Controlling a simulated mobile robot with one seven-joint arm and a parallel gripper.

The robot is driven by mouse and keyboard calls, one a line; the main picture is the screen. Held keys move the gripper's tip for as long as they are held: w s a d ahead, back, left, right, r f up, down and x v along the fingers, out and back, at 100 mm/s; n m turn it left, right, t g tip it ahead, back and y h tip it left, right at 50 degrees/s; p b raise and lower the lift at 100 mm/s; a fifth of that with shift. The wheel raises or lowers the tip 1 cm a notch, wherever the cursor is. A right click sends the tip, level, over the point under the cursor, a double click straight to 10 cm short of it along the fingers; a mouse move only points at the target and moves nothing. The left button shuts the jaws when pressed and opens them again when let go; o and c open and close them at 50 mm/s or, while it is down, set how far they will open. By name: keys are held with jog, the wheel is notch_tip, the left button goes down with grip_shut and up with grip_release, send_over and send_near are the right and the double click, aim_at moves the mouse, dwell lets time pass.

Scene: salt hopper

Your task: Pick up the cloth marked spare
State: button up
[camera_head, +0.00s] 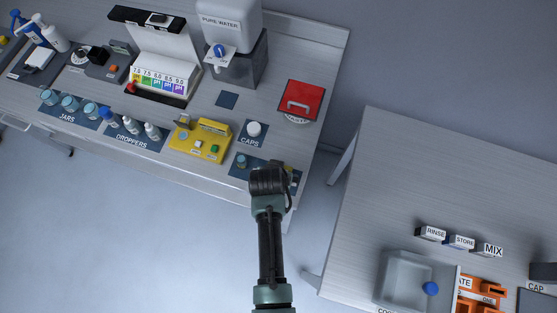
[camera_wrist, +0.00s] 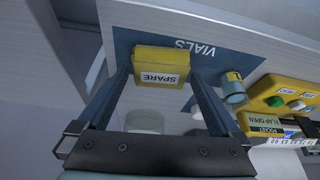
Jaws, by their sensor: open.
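The yellow block-like cloth marked SPARE (camera_wrist: 163,70) sits on the dark blue VIALS mat (camera_wrist: 207,57) in the wrist view, its white label facing the camera. My gripper (camera_wrist: 158,78) is open, with one dark finger on each side of the cloth; the fingertips reach about level with it. I cannot tell whether either finger touches it. In the head view my arm's end (camera_head: 268,182) is over the right end of the VIALS mat (camera_head: 238,172) and hides most of what lies there, including the fingers.
A teal vial with a yellow band (camera_wrist: 233,88) stands close beside my right-hand finger in the wrist view. The yellow device (camera_head: 200,140), white cap (camera_head: 254,129) and red box (camera_head: 301,99) are nearby. A gap separates this bench from the right bench (camera_head: 420,165).

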jog(key=shift+w+d+f, duration=0.1)
jog(key=shift+w+f, duration=0.15)
jog(key=shift+f, duration=0.35)
jog(key=c, duration=1)
jog(key=shift+c, duration=0.3)
jog(key=shift+r, duration=0.1)
